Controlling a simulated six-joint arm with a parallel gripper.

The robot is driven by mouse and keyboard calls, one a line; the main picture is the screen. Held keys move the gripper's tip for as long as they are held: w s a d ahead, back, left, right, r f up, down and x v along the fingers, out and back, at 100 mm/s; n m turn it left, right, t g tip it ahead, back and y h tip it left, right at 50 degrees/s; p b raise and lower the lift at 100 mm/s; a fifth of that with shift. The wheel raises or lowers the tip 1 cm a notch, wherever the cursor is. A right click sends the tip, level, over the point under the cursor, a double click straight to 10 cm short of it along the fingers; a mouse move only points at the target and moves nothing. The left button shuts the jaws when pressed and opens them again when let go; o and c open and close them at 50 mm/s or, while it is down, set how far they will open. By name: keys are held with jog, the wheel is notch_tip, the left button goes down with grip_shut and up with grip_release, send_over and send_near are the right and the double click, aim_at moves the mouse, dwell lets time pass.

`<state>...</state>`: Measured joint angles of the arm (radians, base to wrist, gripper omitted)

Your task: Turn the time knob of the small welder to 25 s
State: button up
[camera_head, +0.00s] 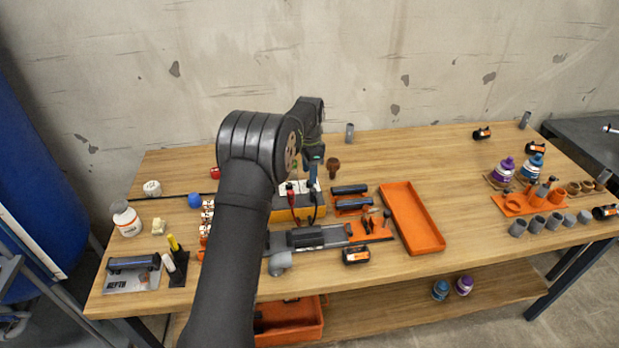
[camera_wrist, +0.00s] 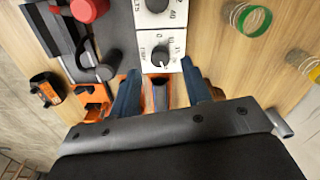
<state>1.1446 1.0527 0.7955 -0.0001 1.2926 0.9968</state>
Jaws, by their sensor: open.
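The small welder (camera_head: 290,213) is an orange box with a white top panel in the middle of the table, partly hidden by my arm in the head view. In the wrist view its two white dial plates each carry a dark round knob: a nearer knob (camera_wrist: 160,57) and a farther knob (camera_wrist: 157,5) at the top edge. The dial print is too small to tell which is the time knob or its exact setting. My gripper (camera_wrist: 161,74) is open, its blue fingers spread on either side just short of the nearer knob. It also shows above the welder in the head view (camera_head: 313,172).
Red and black plugs or leads (camera_wrist: 88,10) sit left of the dials in the wrist view. An orange tray (camera_head: 412,220) lies right of the welder. A battery (camera_head: 356,254) lies in front.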

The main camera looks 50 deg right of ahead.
notch_tip(320, 180, up, 14)
dwell(0.3)
notch_tip(320, 180, down, 18)
jog(key=n, duration=0.9)
jog(key=shift+r, duration=0.2)
jog(key=shift+c, duration=0.2)
jog(key=shift+d, duration=0.1)
grip_shut()
jog(key=shift+n, duration=0.3)
